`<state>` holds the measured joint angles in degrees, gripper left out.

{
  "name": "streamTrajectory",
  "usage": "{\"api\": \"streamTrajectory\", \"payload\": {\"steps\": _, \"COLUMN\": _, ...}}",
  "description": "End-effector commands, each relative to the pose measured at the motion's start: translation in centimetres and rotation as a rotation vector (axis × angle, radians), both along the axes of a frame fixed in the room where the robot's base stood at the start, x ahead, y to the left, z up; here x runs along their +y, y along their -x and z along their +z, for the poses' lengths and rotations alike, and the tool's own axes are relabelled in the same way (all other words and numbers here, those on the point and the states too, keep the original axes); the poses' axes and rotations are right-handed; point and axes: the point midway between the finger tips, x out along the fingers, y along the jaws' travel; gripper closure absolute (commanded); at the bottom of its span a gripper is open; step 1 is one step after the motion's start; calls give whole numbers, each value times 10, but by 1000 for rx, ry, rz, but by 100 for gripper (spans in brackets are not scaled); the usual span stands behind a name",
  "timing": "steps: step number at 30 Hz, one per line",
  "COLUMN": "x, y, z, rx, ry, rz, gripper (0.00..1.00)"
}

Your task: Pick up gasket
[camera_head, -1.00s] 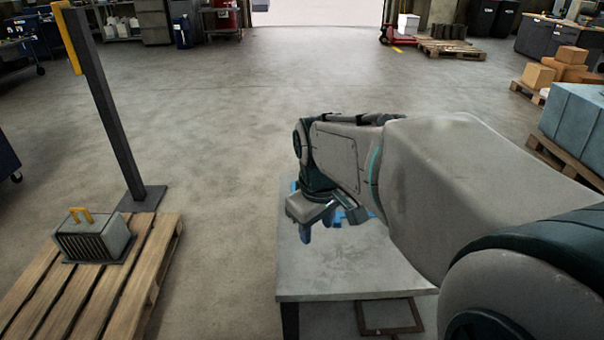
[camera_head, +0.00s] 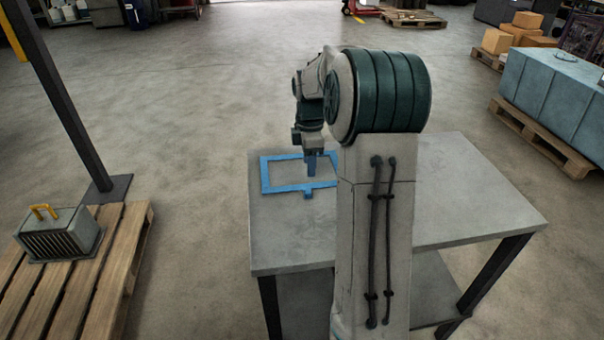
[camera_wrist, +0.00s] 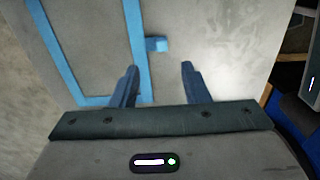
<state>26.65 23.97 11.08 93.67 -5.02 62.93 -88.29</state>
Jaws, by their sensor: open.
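The gasket is a flat blue rectangular frame (camera_head: 265,177) with a small tab on its near side. It lies on the left part of the grey metal table (camera_head: 460,190). My gripper (camera_head: 311,170) points down over the gasket's right part in the head view, and my arm hides the frame's right end. In the wrist view the gasket (camera_wrist: 137,40) runs along the left, with its tab (camera_wrist: 157,44) pointing right. The tab lies ahead of the open fingers (camera_wrist: 158,75), roughly in line with the space between them. The gripper holds nothing.
A wooden pallet (camera_head: 117,255) with a grey finned box (camera_head: 60,238) stands at left, near a dark post (camera_head: 70,110). A large grey-blue block (camera_head: 560,95) sits on a pallet at right. The table's right part is clear.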

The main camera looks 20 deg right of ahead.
Motion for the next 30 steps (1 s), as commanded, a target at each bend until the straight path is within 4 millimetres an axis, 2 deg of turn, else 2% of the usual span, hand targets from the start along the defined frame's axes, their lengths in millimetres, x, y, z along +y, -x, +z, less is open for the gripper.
{"api": "streamTrajectory", "payload": {"steps": 3, "x": 1, "y": 1, "z": -23, "rx": 3, "ry": -1, "rz": 0, "gripper": 58}}
{"api": "streamTrajectory", "payload": {"steps": 11, "x": 1, "y": 1, "z": -44, "rx": 0, "ry": 0, "rz": -1, "gripper": 58}}
{"api": "streamTrajectory", "payload": {"steps": 21, "x": 3, "y": 3, "z": -89, "rx": 0, "ry": 0, "rz": -2, "gripper": 58}}
{"api": "streamTrajectory", "payload": {"steps": 30, "x": 3, "y": 2, "z": -93, "rx": -2, "ry": 1, "rz": -2, "gripper": 58}}
